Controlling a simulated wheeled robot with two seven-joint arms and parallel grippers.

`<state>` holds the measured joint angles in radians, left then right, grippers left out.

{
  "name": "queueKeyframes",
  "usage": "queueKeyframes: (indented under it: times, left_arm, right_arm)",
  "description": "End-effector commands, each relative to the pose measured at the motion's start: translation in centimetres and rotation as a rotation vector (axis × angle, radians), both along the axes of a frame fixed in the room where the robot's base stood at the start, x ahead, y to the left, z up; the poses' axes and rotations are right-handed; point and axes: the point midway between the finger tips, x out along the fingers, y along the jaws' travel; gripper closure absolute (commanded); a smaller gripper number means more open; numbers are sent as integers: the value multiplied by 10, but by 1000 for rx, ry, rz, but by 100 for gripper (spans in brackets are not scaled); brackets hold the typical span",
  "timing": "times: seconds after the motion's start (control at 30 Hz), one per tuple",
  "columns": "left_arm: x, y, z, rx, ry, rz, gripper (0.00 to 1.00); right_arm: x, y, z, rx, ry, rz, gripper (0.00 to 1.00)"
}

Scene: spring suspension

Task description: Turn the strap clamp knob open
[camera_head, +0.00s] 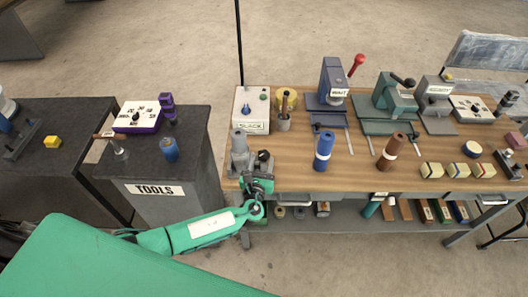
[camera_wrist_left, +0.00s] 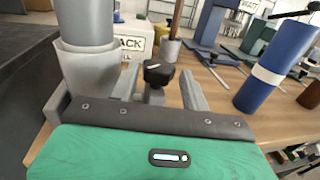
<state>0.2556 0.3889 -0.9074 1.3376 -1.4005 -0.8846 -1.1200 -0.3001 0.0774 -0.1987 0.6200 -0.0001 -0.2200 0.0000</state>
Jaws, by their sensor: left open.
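The strap clamp is a grey stand (camera_head: 239,158) holding an upright grey cylinder at the bench's front left corner; the stand also fills the left of the left wrist view (camera_wrist_left: 92,88). Its black knob (camera_head: 264,156) sits to the right of the stand. In the left wrist view the knob (camera_wrist_left: 158,73) shows between the two grey fingers, toward their tips. My left gripper (camera_head: 261,171) is open, with a finger on either side of the knob; I cannot tell whether either touches it. My right gripper is not in view.
A SLACK box (camera_head: 251,109) stands behind the clamp. A blue cylinder (camera_head: 324,150) stands to the right, also in the wrist view (camera_wrist_left: 275,68), with a brown one (camera_head: 391,150) beyond. Presses line the back of the wooden bench (camera_head: 290,171). A TOOLS cabinet (camera_head: 187,187) stands left across a gap.

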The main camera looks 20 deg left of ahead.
Motion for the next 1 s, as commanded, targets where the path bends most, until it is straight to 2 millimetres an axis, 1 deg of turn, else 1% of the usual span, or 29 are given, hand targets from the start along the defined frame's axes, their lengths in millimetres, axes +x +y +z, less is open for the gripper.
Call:
queueKeyframes:
  times: [0.03,0.1,0.3,0.43,0.67,0.7,0.77,0.83,0.87,1.0]
  left_arm:
    - [9,1,3,3,-2,1,53]
    - [19,2,2,2,-1,1,53]
    - [36,4,0,1,0,0,53]
    - [40,5,0,2,1,0,53]
    - [41,5,-1,1,1,0,53]
    - [41,5,0,1,1,0,55]
    - [41,5,-1,1,1,0,67]
    - [41,5,-1,1,1,0,81]
    - [41,5,-1,1,1,0,84]
    - [41,5,-1,0,1,4,84]
  right_arm:
    - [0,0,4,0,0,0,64]
    - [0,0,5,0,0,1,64]
    - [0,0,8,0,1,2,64]
    - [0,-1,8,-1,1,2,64]
    - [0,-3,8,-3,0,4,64]
    - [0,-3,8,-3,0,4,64]
    - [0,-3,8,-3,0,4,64]
    - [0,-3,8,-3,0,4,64]
    - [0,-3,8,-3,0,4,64]
    - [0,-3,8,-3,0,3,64]
